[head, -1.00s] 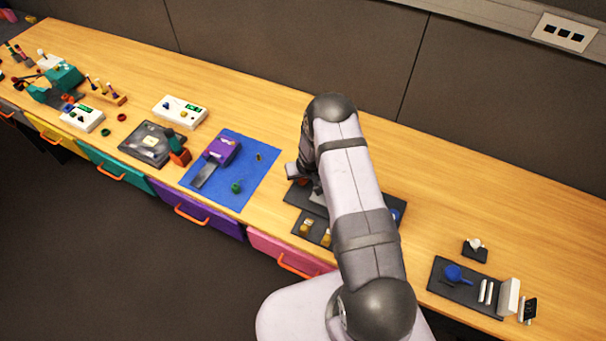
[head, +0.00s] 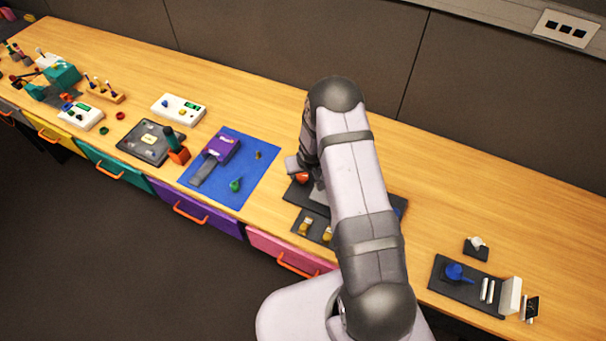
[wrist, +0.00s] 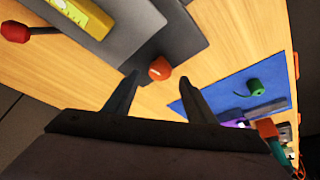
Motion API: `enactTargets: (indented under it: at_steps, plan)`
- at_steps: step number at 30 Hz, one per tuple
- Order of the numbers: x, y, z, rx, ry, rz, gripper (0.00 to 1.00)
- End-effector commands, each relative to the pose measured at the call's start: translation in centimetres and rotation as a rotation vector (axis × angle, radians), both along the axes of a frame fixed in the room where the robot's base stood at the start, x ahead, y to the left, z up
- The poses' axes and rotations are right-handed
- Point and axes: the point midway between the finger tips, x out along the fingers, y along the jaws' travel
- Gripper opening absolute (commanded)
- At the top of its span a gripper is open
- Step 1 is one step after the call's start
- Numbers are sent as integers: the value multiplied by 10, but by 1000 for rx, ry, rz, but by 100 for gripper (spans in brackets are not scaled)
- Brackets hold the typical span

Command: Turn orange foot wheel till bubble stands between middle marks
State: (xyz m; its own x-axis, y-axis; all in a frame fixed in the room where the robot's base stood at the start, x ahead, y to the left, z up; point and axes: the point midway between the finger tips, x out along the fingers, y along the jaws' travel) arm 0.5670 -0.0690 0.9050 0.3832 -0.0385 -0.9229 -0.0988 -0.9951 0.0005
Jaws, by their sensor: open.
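The orange foot wheel (wrist: 159,68) sits at the edge of a grey plate (wrist: 180,35) in the wrist view. It also shows in the head view (head: 302,178), beside my arm. My gripper (wrist: 160,78) is open, with one finger on each side of the wheel's near end. I cannot tell whether either finger touches it. A yellow level body (wrist: 90,18) lies on the plate, cut by the top edge of the wrist view. Part of its greenish vial shows at the top. The bubble and middle marks cannot be made out. My arm hides much of the plate in the head view.
A red knob (wrist: 15,31) on a dark rod stands at the wrist view's left. A blue mat (head: 222,190) with a purple device (head: 222,150) and a green item (head: 235,185) lies left of my arm. A dark tray (head: 440,275) lies to the right.

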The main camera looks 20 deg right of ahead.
Motion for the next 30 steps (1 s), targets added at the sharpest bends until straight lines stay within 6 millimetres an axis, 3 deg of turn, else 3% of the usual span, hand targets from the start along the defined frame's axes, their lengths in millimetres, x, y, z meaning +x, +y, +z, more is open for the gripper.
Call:
enactTargets:
  at_steps: [6,12,23,30]
  plan:
    - [-9,1,25,-1,-3,1,50]
    - [-13,1,35,0,-3,-1,50]
    - [-14,1,35,0,-2,0,50]
    - [-9,2,17,-1,-15,2,50]
